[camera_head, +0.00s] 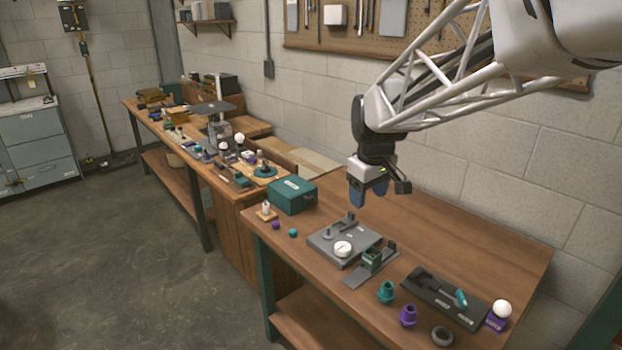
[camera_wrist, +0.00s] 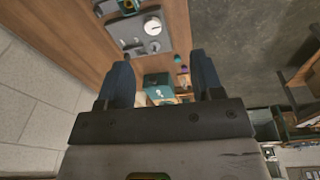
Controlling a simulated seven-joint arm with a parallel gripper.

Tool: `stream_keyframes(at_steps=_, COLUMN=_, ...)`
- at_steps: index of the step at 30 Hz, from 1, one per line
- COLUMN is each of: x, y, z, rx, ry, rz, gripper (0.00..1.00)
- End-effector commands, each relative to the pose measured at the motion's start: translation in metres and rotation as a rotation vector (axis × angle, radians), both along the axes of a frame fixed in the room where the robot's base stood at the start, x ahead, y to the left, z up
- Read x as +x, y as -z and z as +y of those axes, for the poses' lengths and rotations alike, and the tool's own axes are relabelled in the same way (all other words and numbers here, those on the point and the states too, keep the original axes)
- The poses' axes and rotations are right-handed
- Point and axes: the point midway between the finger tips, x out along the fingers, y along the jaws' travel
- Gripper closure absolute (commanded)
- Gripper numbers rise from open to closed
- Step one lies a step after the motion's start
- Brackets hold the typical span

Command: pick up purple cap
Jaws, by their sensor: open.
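The small purple cap (camera_head: 276,225) lies near the left front edge of the near workbench, beside a small teal cap (camera_head: 293,233). In the wrist view the purple cap (camera_wrist: 184,70) shows small between the fingers, far beyond them. My gripper (camera_head: 367,196) hangs above the bench, up and to the right of the purple cap in the head view. Its two blue fingers also show in the wrist view (camera_wrist: 162,75), spread apart with nothing between them.
A teal box (camera_head: 292,195) stands behind the caps. A grey plate with a white disc (camera_head: 344,244) lies to their right. A teal part (camera_head: 387,292), a purple part (camera_head: 408,316) and a white bulb (camera_head: 502,309) stand farther right. The bench's back right is clear.

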Motion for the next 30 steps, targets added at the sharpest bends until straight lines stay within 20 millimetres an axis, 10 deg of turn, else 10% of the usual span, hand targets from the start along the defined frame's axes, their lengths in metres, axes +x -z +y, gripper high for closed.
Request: stream_keyframes(at_steps=30, x=0.218, y=0.123, z=0.164, rx=-0.055, ry=-0.579, rz=0.077, gripper=0.39)
